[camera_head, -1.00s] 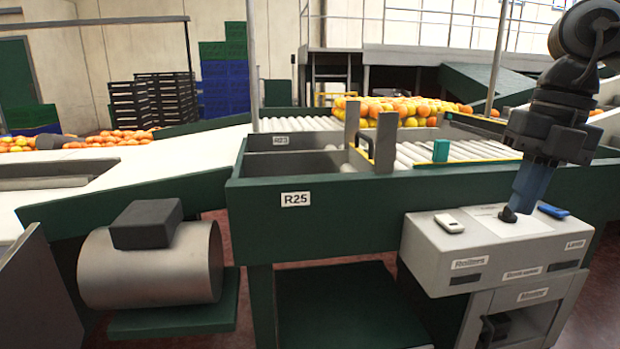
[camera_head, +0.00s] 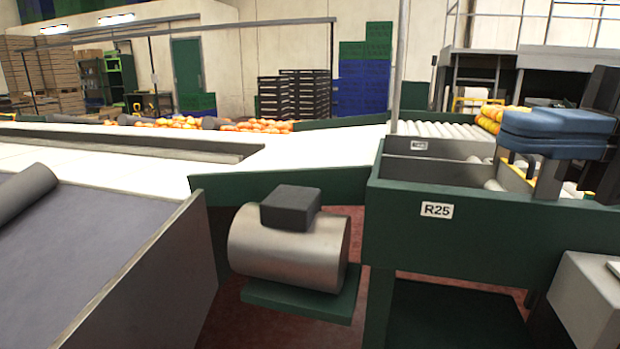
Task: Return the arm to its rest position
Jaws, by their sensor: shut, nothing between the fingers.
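My gripper (camera_head: 512,133) is at the right edge of the view, lying sideways with its blue end toward the left. It is shut and empty. The dark part of my arm behind it runs out of the picture on the right. The gripper covers part of the green sorting bin frame (camera_head: 455,245) labelled R25 and the grey posts behind it. It appears apart from the bin.
A grey control box (camera_head: 593,300) shows only its left part at the lower right. A metal motor drum (camera_head: 290,250) stands at the centre. A grey-bedded conveyor (camera_head: 90,240) fills the left. Oranges (camera_head: 185,123) lie on the far belt.

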